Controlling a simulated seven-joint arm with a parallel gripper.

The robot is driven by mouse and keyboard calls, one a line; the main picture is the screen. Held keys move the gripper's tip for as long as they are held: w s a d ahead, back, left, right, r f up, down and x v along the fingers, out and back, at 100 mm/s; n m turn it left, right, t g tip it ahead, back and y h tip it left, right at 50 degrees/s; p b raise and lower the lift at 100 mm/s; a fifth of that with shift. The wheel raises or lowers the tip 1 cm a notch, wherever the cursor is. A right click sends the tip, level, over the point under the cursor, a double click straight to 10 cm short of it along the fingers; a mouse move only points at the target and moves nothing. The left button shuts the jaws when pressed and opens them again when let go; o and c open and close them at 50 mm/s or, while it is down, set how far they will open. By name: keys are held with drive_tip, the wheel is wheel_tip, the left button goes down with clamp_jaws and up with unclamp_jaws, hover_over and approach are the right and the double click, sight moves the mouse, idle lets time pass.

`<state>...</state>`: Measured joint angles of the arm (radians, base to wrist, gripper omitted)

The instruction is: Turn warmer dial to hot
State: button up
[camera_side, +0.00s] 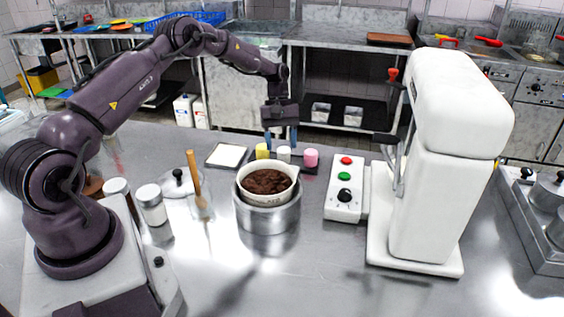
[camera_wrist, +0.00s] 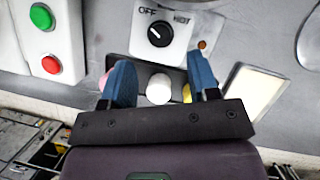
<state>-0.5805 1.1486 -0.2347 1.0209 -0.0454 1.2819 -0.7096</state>
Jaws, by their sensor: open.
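The warmer dial (camera_wrist: 160,34) is a round black knob on a pale panel (camera_wrist: 181,30) marked OFF and HOT in the wrist view. Its white pointer line is directed up and left, toward OFF. In the side view I cannot make out this dial; the bowl and pot seem to hide it. My gripper (camera_wrist: 162,76) is open and empty, its blue fingers apart and short of the knob. In the side view my gripper (camera_side: 280,142) points down above a row of small cups, behind the bowl.
A bowl of dark food (camera_side: 268,183) sits in a metal pot (camera_side: 266,217). White (camera_side: 284,154), yellow (camera_side: 262,151) and pink (camera_side: 311,158) cups stand below my fingers. A button box (camera_side: 344,203) and white machine (camera_side: 440,150) stand right. An orange lamp (camera_wrist: 202,45) is beside the dial.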

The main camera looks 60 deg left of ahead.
drive_tip(key=x, duration=0.5)
drive_tip(key=shift+d+f, duration=0.1)
drive_tip(key=shift+f, duration=0.25)
drive_tip(key=c, duration=0.9)
